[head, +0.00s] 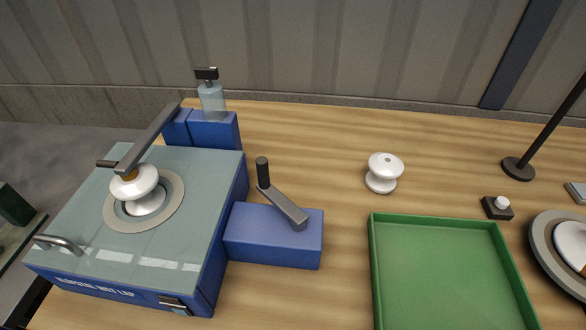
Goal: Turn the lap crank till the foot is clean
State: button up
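The lap crank has a grey arm (286,207) on a blue box (274,247) joined to the right side of the blue lap machine (212,270). Its dark upright handle (263,172) stands at the back left end of the arm. A white insulator (147,199) sits on the round grey lap plate (117,213) set in the machine's top. A grey bar (152,137) reaches over it from the back and ends above its tan top. The underside of its foot is hidden. My gripper is not in view.
A second white insulator (383,172) stands on the wooden table (330,140). A green tray (442,222), a small button box (497,207), a dark stand (518,169) and a round plate (538,242) are at right. A clear bottle (212,98) stands behind the machine.

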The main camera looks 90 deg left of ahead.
aim_at(298, 218)
jog(key=k, duration=0.4)
jog(key=u, duration=1.05)
